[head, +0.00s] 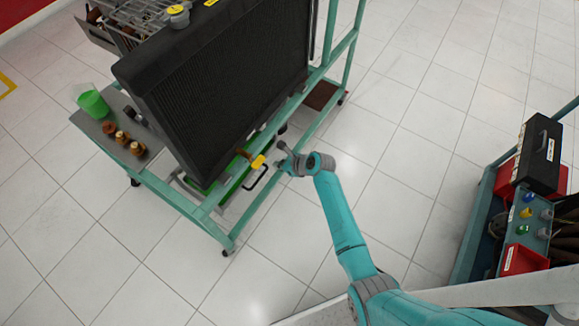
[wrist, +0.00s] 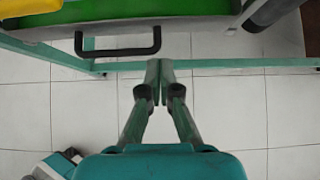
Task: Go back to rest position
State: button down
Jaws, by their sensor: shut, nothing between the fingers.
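My gripper (wrist: 159,82) is shut and empty in the wrist view, with its two fingertips together. In the head view my gripper (head: 281,150) is at the end of my teal arm, beside the lower edge of the engine trainer's radiator (head: 225,85). A black handle (wrist: 118,45) on a green tray (wrist: 150,12) lies just ahead and to the left of the fingertips, apart from them.
The trainer's teal frame (head: 180,198) stands close to my gripper. A green cup (head: 93,102) and several brass caps (head: 122,137) stand on its side shelf. A second cart with a black toolbox (head: 539,153) is at the right. The tiled floor between is clear.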

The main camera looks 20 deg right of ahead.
jog(key=v, duration=0.6)
jog(key=shift+s, duration=0.2)
jog(key=shift+d, duration=0.1)
jog(key=s+n+t+h, duration=0.35)
jog(key=s+n, duration=0.85)
jog(key=s, duration=1.2)
jog(key=s+r+n+t+h, duration=0.1)
jog(key=s+r+n+t, duration=0.1)
jog(key=s+r+n, duration=0.6)
jog(key=s+r+n+t, duration=0.2)
jog(key=s+r+n, duration=0.6)
jog(key=r, duration=0.9)
jog(key=s, duration=0.3)
jog(key=shift+s+d+r+n+h, duration=0.3)
jog(key=shift+s+d+n+h, duration=0.05)
jog(key=shift+s+n, duration=0.05)
